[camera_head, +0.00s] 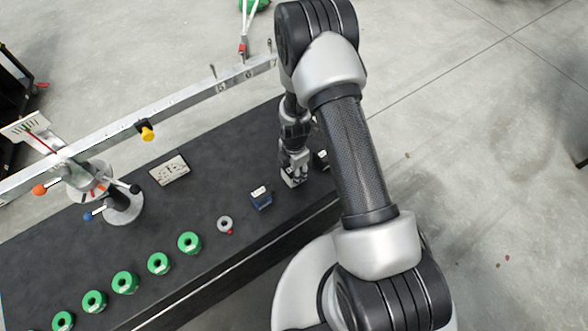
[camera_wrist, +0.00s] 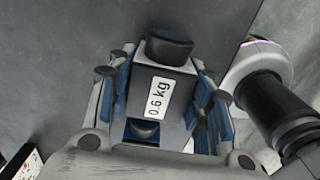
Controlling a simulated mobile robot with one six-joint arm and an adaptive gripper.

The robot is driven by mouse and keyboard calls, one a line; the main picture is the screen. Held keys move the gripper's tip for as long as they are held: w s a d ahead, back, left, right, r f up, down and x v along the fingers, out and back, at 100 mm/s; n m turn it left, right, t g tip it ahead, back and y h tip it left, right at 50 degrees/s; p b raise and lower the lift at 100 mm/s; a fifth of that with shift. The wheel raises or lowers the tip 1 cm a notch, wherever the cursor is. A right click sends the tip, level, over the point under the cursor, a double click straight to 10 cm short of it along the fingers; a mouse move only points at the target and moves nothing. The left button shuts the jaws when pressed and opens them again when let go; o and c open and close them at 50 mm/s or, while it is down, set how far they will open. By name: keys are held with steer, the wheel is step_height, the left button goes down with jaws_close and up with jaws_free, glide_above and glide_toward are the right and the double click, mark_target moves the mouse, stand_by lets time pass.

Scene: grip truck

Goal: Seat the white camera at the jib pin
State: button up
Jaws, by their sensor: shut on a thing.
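My gripper (camera_head: 294,168) points down over the dark bench, right of its middle. The long silver jib beam (camera_head: 190,98) crosses above the bench's far side. A small upright pin (camera_head: 213,71) stands near its right end; I cannot tell whether this is the jib pin.
A grey ring (camera_head: 225,224), several green discs (camera_head: 189,242) and a dial card (camera_head: 169,169) lie on the bench (camera_head: 215,188). A yellow knob (camera_head: 147,133) hangs on the beam.

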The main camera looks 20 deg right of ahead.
steer(key=shift+r+p, duration=1.65)
steer(key=shift+r, duration=1)
steer(key=shift+w, duration=0.1)
step_height(320, 180, up, 8)
steer(key=p, duration=0.4)
steer(key=shift+f+p, duration=0.25)
steer(key=shift+p, duration=0.15)
